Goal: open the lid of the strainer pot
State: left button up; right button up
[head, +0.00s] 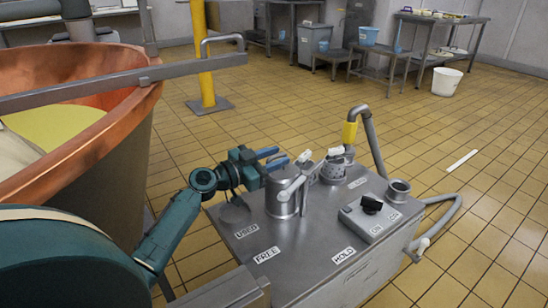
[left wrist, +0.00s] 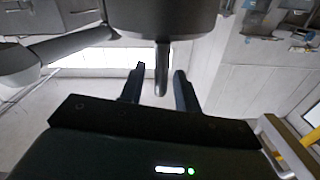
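A steel pot (head: 282,197) with a closed-looking top and a pale lever across its front stands on the grey metal cabinet. I take it as the strainer pot, though a second, perforated pot (head: 335,170) stands behind it to the right. My left gripper (head: 272,157) is at the back left of the nearer pot's top, its blue fingers apart. In the left wrist view its fingers (left wrist: 160,88) are on either side of a thin grey bar (left wrist: 162,70) below a dark rounded body, with gaps showing. Contact cannot be told. My right gripper is out of view.
The cabinet top (head: 300,245) carries USED, FREE and HOLD labels, a switch box with a black knob (head: 371,204), and an open pipe stub (head: 398,190). A yellow-sleeved pipe (head: 350,134) rises behind. A copper vat (head: 135,105) and a grey rail (head: 120,82) stand left. Floor right is mostly clear.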

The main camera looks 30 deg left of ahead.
pick_arm(q)
grip_shut()
dwell(0.3)
dwell(0.3)
